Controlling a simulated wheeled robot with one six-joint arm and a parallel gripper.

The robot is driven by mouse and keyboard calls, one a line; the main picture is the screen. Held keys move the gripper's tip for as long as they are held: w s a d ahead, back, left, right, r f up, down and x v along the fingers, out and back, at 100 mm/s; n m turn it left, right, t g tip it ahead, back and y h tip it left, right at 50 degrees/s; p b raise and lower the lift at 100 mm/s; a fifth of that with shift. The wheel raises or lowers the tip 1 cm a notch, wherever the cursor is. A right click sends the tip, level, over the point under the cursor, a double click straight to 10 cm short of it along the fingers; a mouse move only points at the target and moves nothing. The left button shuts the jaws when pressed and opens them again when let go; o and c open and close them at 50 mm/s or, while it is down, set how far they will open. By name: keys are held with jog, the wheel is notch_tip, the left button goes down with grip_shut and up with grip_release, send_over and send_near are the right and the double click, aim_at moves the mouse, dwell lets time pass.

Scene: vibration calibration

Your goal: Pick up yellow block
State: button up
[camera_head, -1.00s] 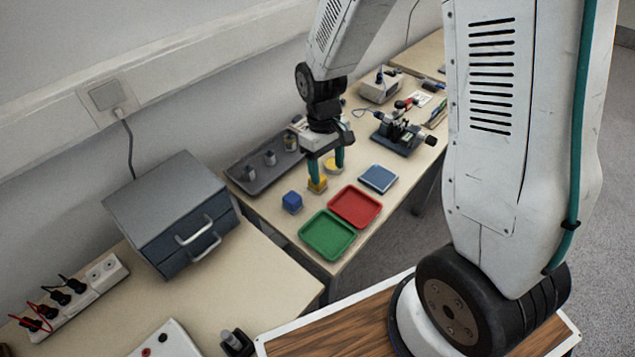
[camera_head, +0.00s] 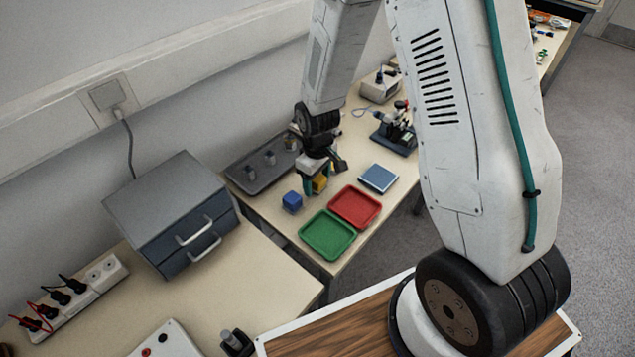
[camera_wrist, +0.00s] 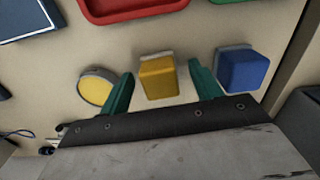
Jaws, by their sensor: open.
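The yellow block (camera_wrist: 159,78) stands on the bench between the two green fingers of my gripper (camera_wrist: 162,92) in the wrist view. The fingers are open, with a gap on each side of the block. In the head view the yellow block (camera_head: 320,184) shows partly behind my gripper (camera_head: 314,187), which is low over the bench. The wrist view does not show clearly how far the fingertips are above the bench.
A blue block (camera_wrist: 242,70) stands close beside one finger, and a round yellow piece (camera_wrist: 97,86) lies beside the other. A red tray (camera_head: 355,207) and a green tray (camera_head: 327,235) lie nearby. A dark grey tray (camera_head: 262,166) with several small items is at the wall side.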

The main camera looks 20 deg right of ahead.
jog(key=shift+c, duration=0.3)
jog(key=c, duration=1)
jog(key=shift+r, duration=0.1)
